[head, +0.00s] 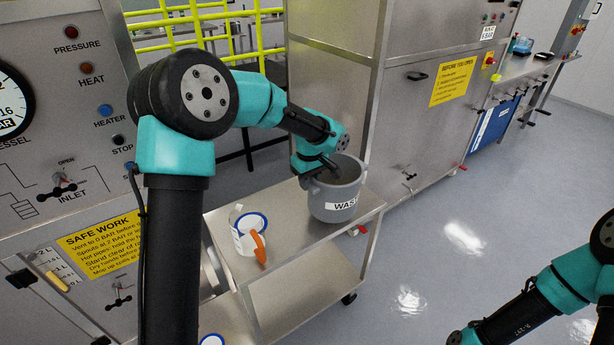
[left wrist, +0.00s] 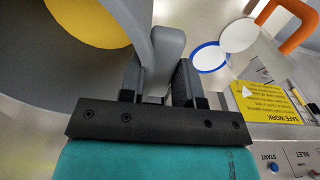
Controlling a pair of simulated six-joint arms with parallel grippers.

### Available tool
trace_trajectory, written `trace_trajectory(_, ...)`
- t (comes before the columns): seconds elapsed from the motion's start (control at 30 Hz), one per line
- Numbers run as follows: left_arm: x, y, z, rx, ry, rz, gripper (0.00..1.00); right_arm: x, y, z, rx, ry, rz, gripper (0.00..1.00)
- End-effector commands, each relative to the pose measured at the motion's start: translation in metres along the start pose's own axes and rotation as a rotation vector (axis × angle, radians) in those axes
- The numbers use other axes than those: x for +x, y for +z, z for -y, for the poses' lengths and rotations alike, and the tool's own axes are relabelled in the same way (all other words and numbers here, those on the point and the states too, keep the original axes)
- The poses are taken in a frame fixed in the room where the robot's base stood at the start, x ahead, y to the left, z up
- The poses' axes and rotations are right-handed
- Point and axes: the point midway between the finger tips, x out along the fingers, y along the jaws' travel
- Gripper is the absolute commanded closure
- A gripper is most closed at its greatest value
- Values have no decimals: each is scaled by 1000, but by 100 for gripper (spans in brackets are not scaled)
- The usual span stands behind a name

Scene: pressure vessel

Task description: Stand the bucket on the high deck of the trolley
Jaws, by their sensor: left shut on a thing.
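The grey bucket (head: 334,187), with a white label on its front, is upright at the far end of the trolley's high deck (head: 290,238). I cannot tell whether its base touches the deck. My left gripper (head: 318,170) is at the bucket's near-left rim. In the left wrist view my left gripper (left wrist: 158,85) is shut on a grey lug or handle (left wrist: 160,45) of the bucket, and something yellow (left wrist: 90,20) shows inside the bucket. My right arm shows at the lower right, but its fingers are out of the picture.
The trolley's low deck (head: 300,285) is partly visible. The control panel (head: 70,190) is at left, a steel cabinet (head: 415,110) behind. Floor at right is clear.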

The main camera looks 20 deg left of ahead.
Motion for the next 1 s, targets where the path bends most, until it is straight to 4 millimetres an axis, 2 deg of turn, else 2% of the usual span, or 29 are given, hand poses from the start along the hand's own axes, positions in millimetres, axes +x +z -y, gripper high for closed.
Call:
trace_trajectory(0.03, 1, -10, -6, -3, 1, -1, 100, 0, 0, 0, 0, 0, 0, 57)
trace_trajectory(0.3, 6, -50, -33, -3, 2, 0, 100, 0, 0, 0, 0, 0, 0, 57)
trace_trajectory(0.6, 10, -87, -58, -2, 2, -1, 100, 0, 0, 0, 0, 0, 0, 57)
trace_trajectory(0.73, 10, -94, -62, -1, 1, 0, 100, 0, 0, 0, 0, 0, 0, 57)
trace_trajectory(1.0, 10, -95, -63, 0, 1, 0, 100, 0, 0, 0, 0, 0, 0, 57)
